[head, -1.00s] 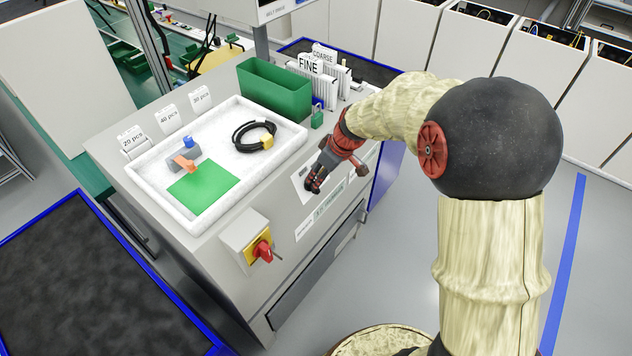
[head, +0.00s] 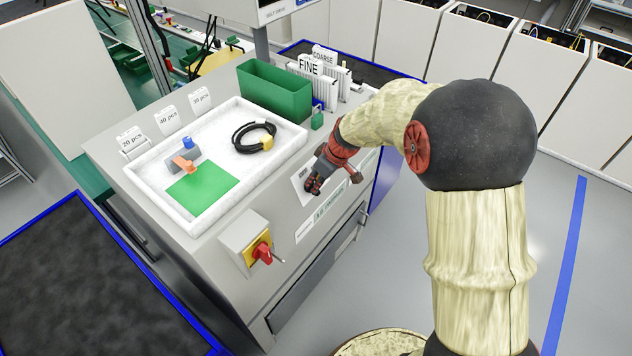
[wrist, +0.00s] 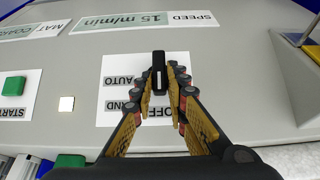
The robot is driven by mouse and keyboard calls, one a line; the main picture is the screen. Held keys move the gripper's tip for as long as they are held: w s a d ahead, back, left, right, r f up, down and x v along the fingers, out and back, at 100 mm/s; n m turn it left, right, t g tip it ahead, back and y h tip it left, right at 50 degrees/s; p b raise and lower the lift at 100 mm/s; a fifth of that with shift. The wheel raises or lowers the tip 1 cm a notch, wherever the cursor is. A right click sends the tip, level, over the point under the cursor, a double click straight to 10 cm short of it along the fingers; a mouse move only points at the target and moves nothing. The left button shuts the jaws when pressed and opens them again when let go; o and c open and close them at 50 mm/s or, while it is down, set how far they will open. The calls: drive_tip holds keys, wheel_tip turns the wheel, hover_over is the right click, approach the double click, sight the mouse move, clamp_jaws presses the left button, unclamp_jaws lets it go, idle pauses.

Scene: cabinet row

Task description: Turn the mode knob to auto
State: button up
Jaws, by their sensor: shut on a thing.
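The mode knob (wrist: 158,75) is a black bar-shaped knob with a white mark, on a white plate (wrist: 112,98) reading AUTO, OFF and a partly covered word ending in AND. In the wrist view the knob stands lengthwise up the picture, between my fingertips. My gripper (wrist: 159,88) is shut on it, one finger on each side. The lettering looks upside down in this view, and my fingers cover part of the plate. In the head view my gripper (head: 313,184) is at the cabinet's front panel and hides the knob.
A red rotary switch on a yellow plate (head: 257,250) sticks out left of my gripper. A white tray (head: 150,190) and green bin (head: 275,92) stand on top.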

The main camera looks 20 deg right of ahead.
drive_tip(key=shift+d+f, duration=0.1)
drive_tip(key=shift+d, duration=0.05)
clamp_jaws()
drive_tip(key=shift+w+d+f+m+g+y+p, duration=0.1)
drive_tip(key=shift+d+f+m+g+y+p, duration=0.3)
drive_tip(key=shift+m+y, duration=1.6)
drive_tip(key=shift+w+d+f+m+g+y+p, duration=0.1)
drive_tip(key=shift+d+f+m+g+y+p, duration=0.25)
drive_tip(key=shift+m+y, duration=1.6)
drive_tip(key=shift+w+d+f+m+g+y+p, duration=0.1)
drive_tip(key=shift+d+f+m+g+y+p, duration=0.3)
drive_tip(key=shift+m+y, duration=1.55)
drive_tip(key=o, duration=0.7)
unclamp_jaws()
drive_tip(key=shift+o, duration=0.2)
drive_tip(key=shift+d, duration=0.1)
